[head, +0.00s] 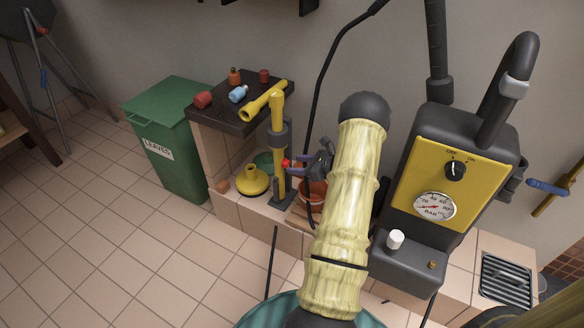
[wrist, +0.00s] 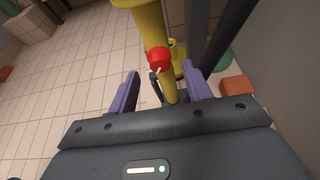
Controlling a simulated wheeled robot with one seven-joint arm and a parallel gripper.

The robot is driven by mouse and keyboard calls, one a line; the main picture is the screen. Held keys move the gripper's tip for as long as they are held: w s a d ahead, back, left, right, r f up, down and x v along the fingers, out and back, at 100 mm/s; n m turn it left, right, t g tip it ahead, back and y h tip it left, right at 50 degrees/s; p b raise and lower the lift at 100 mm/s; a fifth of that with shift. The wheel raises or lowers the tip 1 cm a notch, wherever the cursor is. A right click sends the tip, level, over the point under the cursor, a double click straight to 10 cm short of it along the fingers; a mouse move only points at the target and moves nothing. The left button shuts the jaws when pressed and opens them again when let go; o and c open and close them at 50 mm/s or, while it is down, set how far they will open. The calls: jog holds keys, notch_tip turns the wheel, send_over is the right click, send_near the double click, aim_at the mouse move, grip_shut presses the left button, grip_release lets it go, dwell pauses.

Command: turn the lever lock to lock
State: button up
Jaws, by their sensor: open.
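A yellow post (head: 278,130) with a dark collar and a slanted yellow top piece (head: 264,101) stands on the tiled ledge; the post also shows in the wrist view (wrist: 150,22). A small red knob (head: 286,163) sits on the post's side, seemingly the lever lock; in the wrist view the red knob (wrist: 157,60) has a pale mark. My gripper (head: 294,167) is beside the post, facing the knob. In the wrist view its purple fingers (wrist: 160,72) are spread, with the knob between and just beyond their tips. I cannot tell whether they touch it.
A dark shelf (head: 217,116) with red, orange and blue items is behind the post. A green bin (head: 170,140) stands left. A yellow funnel-shaped thing (head: 252,181) and an orange pot (head: 312,194) flank the post's base. A yellow-faced gauge box (head: 411,180) is right. Floor at left is clear.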

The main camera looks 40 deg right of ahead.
aim_at(289, 165)
jog(key=shift+b+x, duration=0.4)
jog(key=shift+x, duration=1.15)
jog(key=shift+s, duration=0.1)
jog(key=c, duration=1)
jog(key=n+h+b, duration=0.1)
jog(key=n+b, duration=0.1)
jog(key=shift+f+t+b, duration=0.15)
jog(key=shift+t+b, duration=0.15)
jog(key=shift+a+n+h+b, duration=0.1)
jog(key=shift+n+h+b, duration=0.35)
jog(key=shift+n, duration=0.15)
